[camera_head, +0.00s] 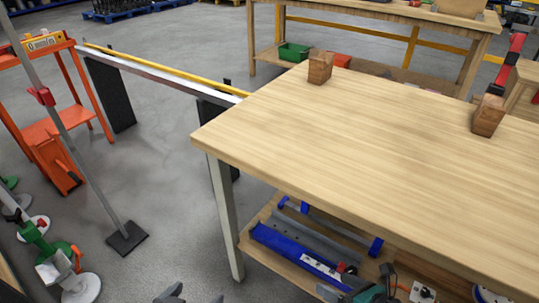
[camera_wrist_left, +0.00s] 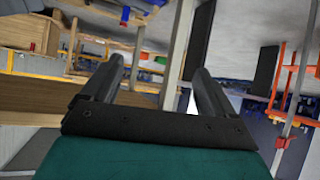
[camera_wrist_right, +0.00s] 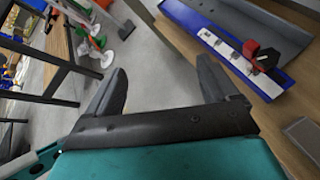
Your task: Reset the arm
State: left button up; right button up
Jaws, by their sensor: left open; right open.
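My left gripper (camera_head: 190,296) only just shows at the bottom edge of the head view. In the left wrist view its two fingers (camera_wrist_left: 155,82) stand wide apart with nothing between them. My right gripper (camera_head: 372,290) is at the bottom of the head view, in front of the table's lower shelf. In the right wrist view its fingers (camera_wrist_right: 162,78) are apart and empty, with floor and shelf beyond. Green jack-like stands with round white bases (camera_head: 78,284) are on the floor at the far left; they also show in the right wrist view (camera_wrist_right: 97,42).
A wooden table (camera_head: 390,150) fills the right, with two wooden blocks (camera_head: 319,67) (camera_head: 488,115) on top. Its lower shelf (camera_head: 262,217) holds a blue tray (camera_head: 290,252) and tools. An orange cart (camera_head: 45,130) stands left. Grey floor (camera_head: 180,200) is open between.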

notch_tip(320, 180, up, 14)
jog(key=s+d+m+t+h+p, duration=0.1)
jog(key=m+t+h+p, duration=0.4)
jog(key=m, duration=1.4)
pick_arm(q)
jog(key=a+r+y+p, duration=0.1)
jog(key=a+r+p, duration=0.2)
jog(key=r+p, duration=0.3)
notch_tip(320, 180, up, 3)
jog(key=shift+s+r, duration=0.1)
jog(key=shift+s, duration=0.2)
pick_arm(e)
jog(key=s+r+m+g+h, duration=0.1)
jog(key=s+r+m+g, duration=0.2)
jog(key=m, duration=1.4)
jog(key=s+r, duration=0.3)
jog(key=s, duration=0.1)
jog(key=shift+r+m, duration=0.3)
jog(key=shift+a, duration=0.1)
